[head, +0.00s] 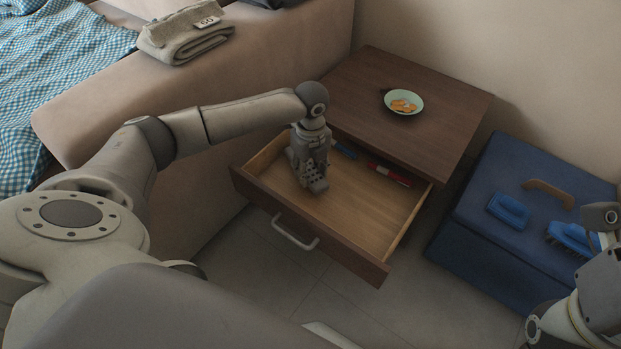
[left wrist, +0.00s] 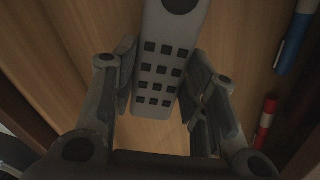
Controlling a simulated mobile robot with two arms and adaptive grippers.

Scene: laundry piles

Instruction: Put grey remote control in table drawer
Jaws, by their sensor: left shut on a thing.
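The grey remote control (left wrist: 163,72), with dark square buttons, shows in the left wrist view between the fingers of my left gripper (left wrist: 165,85). My left gripper is shut on it. In the head view my left gripper (head: 314,184) points down inside the open table drawer (head: 372,212), low near its wooden floor. The remote is hidden by the gripper in the head view. I cannot tell whether the remote touches the drawer floor. Part of my right arm shows at the right edge, but its gripper fingers are not visible.
A blue pen (head: 345,150) and a red marker (head: 389,174) lie at the drawer's back. A green bowl of snacks (head: 403,102) stands on the tabletop (head: 440,135). A blue box (head: 475,222) with brushes is on the right. The sofa arm (head: 110,100) borders the left.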

